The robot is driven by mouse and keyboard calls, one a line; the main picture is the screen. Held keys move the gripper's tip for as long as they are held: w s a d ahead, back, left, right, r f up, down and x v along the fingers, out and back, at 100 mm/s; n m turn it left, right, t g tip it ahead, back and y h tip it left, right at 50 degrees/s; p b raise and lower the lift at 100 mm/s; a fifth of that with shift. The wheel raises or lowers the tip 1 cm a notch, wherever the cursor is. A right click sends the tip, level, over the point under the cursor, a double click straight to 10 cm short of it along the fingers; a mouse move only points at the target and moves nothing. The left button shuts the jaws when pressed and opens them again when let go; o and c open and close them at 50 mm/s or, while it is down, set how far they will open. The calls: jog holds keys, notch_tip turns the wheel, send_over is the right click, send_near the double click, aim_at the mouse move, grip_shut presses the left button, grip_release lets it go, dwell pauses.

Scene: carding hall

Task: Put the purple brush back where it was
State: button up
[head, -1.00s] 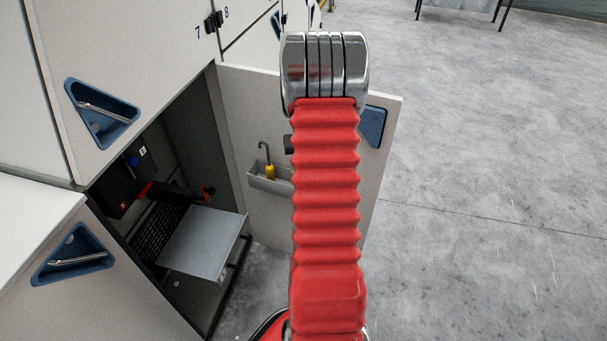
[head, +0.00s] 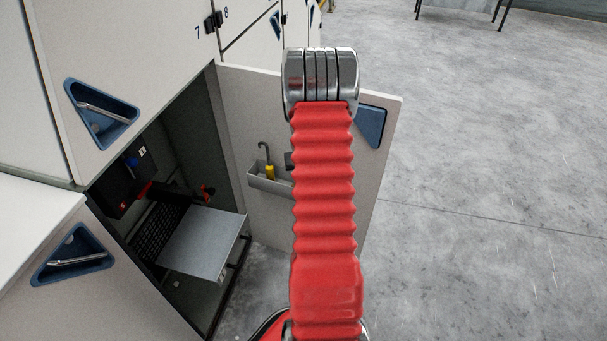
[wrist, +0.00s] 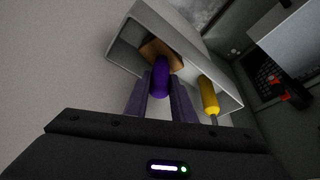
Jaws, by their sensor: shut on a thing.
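My gripper (wrist: 161,98) is shut on the purple handle of the purple brush (wrist: 161,77) in the wrist view. The brush's brown end (wrist: 158,48) points into the opening of a grey tray (wrist: 122,46). I cannot tell whether it touches the tray's bottom. The tray also shows in the head view (head: 257,183), fixed to the inner face of an open door. My arm hides the gripper, the brush and the right part of the tray there.
A yellow-handled hooked tool (head: 270,172) stands in the same tray, beside the brush; it also shows in the wrist view (wrist: 209,96). The open door (head: 240,110) borders a cabinet with a pulled-out grey shelf (head: 203,243). Floor to the right (head: 480,200) is clear.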

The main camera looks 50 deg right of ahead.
jog(key=shift+f, duration=0.1)
jog(key=o, duration=1)
jog(key=shift+v, duration=6.1)
jog(key=shift+a, duration=0.1)
